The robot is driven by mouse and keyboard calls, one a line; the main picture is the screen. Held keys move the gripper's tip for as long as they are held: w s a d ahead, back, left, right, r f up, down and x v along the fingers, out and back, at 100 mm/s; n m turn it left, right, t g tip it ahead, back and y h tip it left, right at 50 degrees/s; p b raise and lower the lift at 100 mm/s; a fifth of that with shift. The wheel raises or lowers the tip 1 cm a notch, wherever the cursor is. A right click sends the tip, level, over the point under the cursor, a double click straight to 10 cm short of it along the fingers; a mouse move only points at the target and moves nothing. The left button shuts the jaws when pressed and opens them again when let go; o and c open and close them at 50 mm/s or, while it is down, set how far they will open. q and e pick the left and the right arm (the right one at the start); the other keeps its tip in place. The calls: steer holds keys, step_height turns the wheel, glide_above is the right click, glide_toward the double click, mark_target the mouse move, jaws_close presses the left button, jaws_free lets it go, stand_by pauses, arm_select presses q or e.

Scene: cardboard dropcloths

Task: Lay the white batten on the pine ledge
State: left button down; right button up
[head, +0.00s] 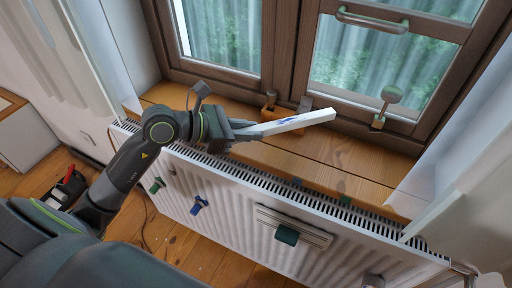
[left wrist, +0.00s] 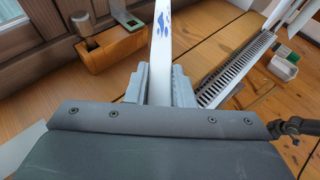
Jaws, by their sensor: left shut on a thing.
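The white batten (head: 312,119) is a long pale bar with blue marks. My left gripper (head: 246,130) is shut on its near end, and the batten sticks out to the right. The batten also shows in the left wrist view (left wrist: 161,45), running up from between the fingers (left wrist: 159,88). The pine ledge (head: 335,158) is the wooden window sill above the radiator. In the head view the batten shows over the ledge; it seems to be held above it, but the height of the gap is hard to tell. My right gripper is not in view.
A wooden block with a metal part (head: 269,104) stands at the window frame. A grey-headed item (head: 390,95) is at the right window. The white radiator (head: 230,196), with its slotted top, runs along the ledge's front edge. The ledge's right part is mostly clear.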

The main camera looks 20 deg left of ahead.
mark_target(249, 158)
arm_select(q)
step_height(249, 158, down, 7)
steer(key=shift+f+b, duration=0.15)
steer(key=shift+b, duration=0.3)
steer(key=shift+f, duration=0.1)
